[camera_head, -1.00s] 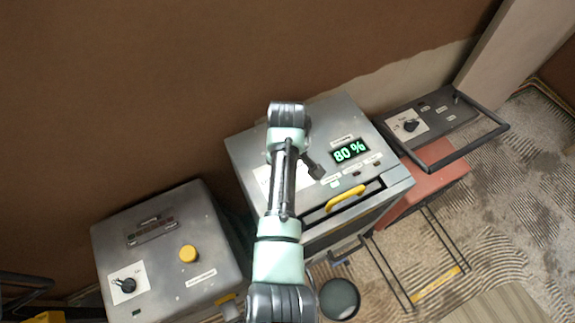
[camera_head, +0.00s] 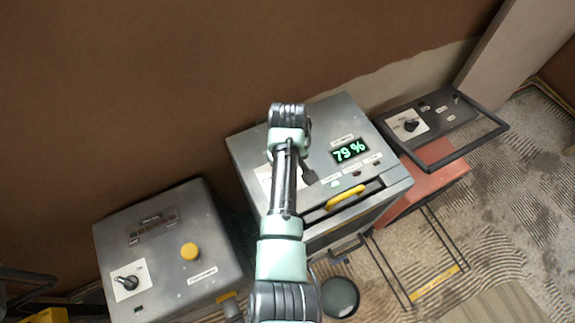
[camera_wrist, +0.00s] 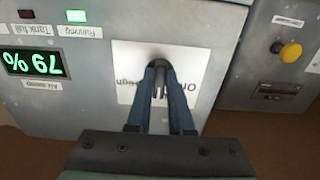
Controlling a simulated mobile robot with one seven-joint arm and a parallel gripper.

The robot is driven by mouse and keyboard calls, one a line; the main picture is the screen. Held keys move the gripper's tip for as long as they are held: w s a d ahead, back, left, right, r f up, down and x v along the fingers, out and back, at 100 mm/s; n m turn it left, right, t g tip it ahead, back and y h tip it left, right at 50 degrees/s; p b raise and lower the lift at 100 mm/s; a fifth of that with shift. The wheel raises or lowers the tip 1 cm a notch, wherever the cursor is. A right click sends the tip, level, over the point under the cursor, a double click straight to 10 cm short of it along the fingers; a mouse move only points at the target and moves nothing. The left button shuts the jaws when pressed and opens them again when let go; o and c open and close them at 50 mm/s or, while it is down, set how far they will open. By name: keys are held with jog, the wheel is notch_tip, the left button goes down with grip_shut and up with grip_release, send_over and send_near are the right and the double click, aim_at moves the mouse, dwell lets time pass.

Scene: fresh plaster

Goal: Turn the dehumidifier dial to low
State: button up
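The dehumidifier (camera_head: 368,119) is the grey metal box in the middle of the head view, with a green display (camera_head: 349,151) reading 79 %. The display (camera_wrist: 33,63) also shows in the wrist view, beside a lit green Running lamp (camera_wrist: 69,16). The dial's white plate (camera_wrist: 127,64) has "Off" and "High" partly readable. My gripper (camera_wrist: 160,68) has its two blue-grey fingers on either side of the dark dial (camera_wrist: 160,85), apparently shut on it. The fingers hide much of the dial, its pointer setting and the rest of the lettering. In the head view my arm covers the dial.
A grey machine (camera_head: 205,230) with a yellow button (camera_head: 190,251) and its own knob (camera_head: 126,283) stands at left. A reddish machine (camera_head: 435,153) with a black handle and another knob (camera_head: 410,126) stands at right.

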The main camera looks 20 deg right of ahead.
jog(key=o, duration=0.4)
notch_tip(320, 180, up, 13)
dwell(0.4)
dwell(0.5)
jog(key=w+a+r+t+h, duration=0.1)
jog(key=w+r+t, duration=0.3)
jog(key=r, duration=0.5)
jog(key=w+r+m+t+h, duration=0.1)
jog(key=w+r+t+h, duration=0.1)
jog(key=w+r+t, duration=0.5)
jog(key=w+a+r+t+h, duration=0.1)
jog(key=w+r+t, duration=0.1)
jog(key=r, duration=0.8)
jog(key=s+a+r+t, duration=0.2)
jog(key=a+r+t, duration=0.15)
jog(key=r, duration=0.55)
jog(key=s+a+r+t, duration=0.2)
jog(key=r+t, duration=0.2)
jog(key=r, duration=0.5)
jog(key=s+a+r+t+y, duration=0.2)
jog(key=s+a+r+t, duration=0.1)
jog(key=s+r, duration=0.3)
jog(key=s+a+r+t+y, duration=0.2)
jog(key=s+a+r+t, duration=0.1)
jog(key=s+r, duration=0.4)
jog(key=shift+s+a+r+n+t+b, duration=0.25)
jog(key=shift+a+n+t+b, duration=0.1)
jog(key=shift+a+b, duration=0.1)
